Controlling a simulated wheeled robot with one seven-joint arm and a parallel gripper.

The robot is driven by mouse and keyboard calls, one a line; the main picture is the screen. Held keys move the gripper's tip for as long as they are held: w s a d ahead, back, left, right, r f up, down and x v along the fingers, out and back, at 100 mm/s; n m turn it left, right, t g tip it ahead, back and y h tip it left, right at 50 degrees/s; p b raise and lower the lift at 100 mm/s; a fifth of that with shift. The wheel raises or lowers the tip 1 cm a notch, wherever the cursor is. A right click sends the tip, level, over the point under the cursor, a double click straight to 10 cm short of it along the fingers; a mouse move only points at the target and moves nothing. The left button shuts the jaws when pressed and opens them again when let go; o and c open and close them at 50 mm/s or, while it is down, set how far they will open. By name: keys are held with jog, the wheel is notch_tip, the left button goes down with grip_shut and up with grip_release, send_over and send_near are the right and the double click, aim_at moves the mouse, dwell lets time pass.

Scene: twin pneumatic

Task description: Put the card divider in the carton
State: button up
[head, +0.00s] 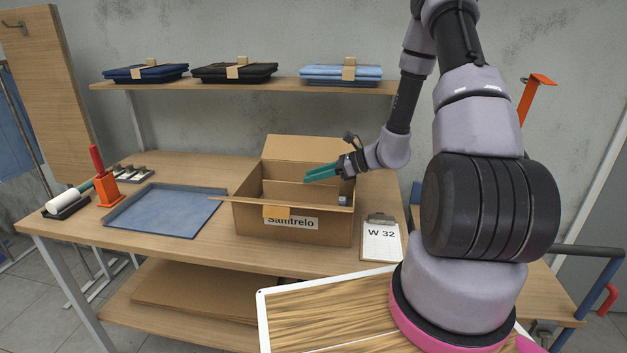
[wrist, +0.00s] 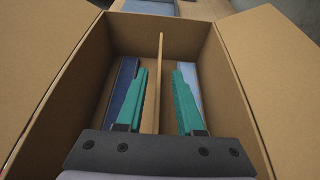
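The brown cardboard carton (head: 335,235) stands open on the table, its flaps spread. The wrist view looks down into it, between its side walls (wrist: 80,85). The card divider (wrist: 158,100) is a thin brown panel standing on edge along the middle of the carton. My gripper (head: 307,176) is over the carton mouth. In the wrist view its two teal fingers (wrist: 161,72) are spread, one on each side of the divider, with a visible gap to it. A dark blue item (wrist: 122,85) lies left of the divider and a light blue one (wrist: 188,76) right of it.
A blue-grey tray (head: 165,211) lies left of the carton and a clipboard (head: 382,242) right of it. An orange holder (head: 108,189) and a white roller (head: 62,203) are at the far left. A shelf (head: 285,84) with folded garments hangs above the table.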

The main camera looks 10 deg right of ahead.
jog(key=v, duration=1.1)
jog(key=s+a+r+n+t+h, duration=0.1)
jog(key=s+a+r+n+h, duration=0.1)
jog(key=s+r+n+h, duration=0.3)
jog(key=s+a+r+n+t+h, duration=0.1)
jog(key=s+r+n+h, duration=0.4)
jog(key=s+r+n, duration=0.8)
jog(key=s+a+r, duration=0.1)
jog(key=s+r, duration=0.2)
jog(key=r, duration=0.7)
jog(key=shift+r+h, duration=0.3)
jog(key=shift+r, duration=0.1)
jog(key=shift+s, duration=0.1)
